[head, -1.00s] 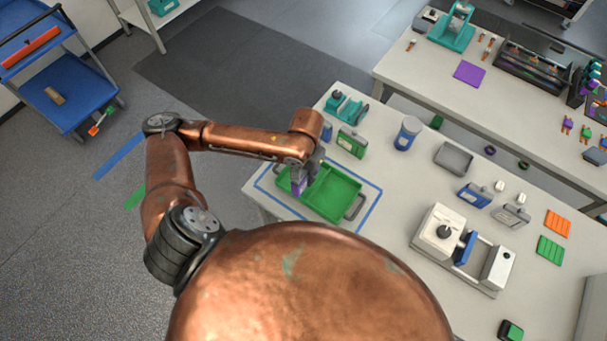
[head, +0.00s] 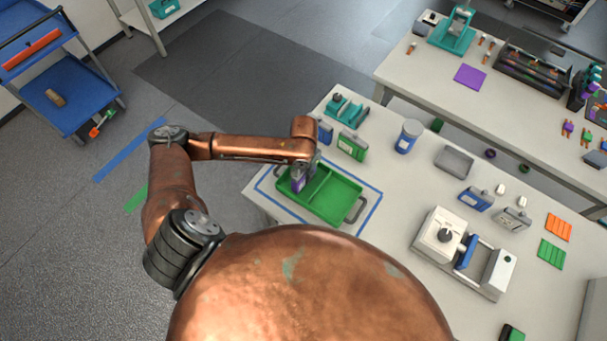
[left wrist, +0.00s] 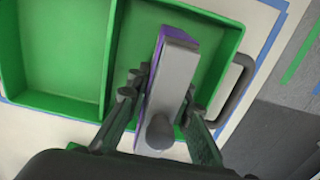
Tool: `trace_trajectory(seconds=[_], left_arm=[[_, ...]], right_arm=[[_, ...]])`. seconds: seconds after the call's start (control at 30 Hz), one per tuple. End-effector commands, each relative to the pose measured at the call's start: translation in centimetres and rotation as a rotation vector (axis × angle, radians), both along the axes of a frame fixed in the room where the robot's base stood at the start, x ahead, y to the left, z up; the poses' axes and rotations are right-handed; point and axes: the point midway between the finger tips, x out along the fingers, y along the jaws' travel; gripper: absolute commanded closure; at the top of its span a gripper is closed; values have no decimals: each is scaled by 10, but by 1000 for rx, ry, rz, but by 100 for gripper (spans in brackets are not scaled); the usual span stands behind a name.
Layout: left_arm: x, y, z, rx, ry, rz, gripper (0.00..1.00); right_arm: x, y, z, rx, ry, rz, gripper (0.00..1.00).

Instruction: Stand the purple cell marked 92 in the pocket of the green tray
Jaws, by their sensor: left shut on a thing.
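The green tray (head: 332,196) lies on the near table inside a blue tape outline, with a divider between two pockets. My left gripper (head: 298,178) is over the tray's left pocket in the head view. It is shut on the purple cell (head: 298,185), which has a grey top. In the left wrist view the cell (left wrist: 166,90) is between the fingers, over the pocket beside the tray handle (left wrist: 236,88). The number on the cell cannot be read, and whether its bottom touches the tray floor is hidden. My right gripper is not in view.
Behind the tray stand a green cell (head: 351,146), a teal device (head: 346,111) and a blue-and-white jar (head: 408,136). A grey tray (head: 454,160) and a white machine (head: 462,252) are farther right. The other tray pocket is empty.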

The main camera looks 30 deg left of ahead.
Motion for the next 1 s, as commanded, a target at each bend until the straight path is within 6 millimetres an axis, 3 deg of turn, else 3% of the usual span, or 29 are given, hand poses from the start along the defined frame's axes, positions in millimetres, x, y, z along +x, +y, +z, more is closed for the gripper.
trace_trajectory(seconds=[0.27,0.3,0.5,0.83,1.0], left_arm=[[1,0,0,0,-2,0,100],[0,0,-1,0,0,0,78],[0,0,-1,0,0,0,64],[1,0,1,1,-2,0,63],[2,0,22,1,-5,-1,63]], right_arm=[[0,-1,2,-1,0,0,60],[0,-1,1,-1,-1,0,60],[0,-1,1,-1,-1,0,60],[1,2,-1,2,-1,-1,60],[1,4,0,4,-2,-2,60]])
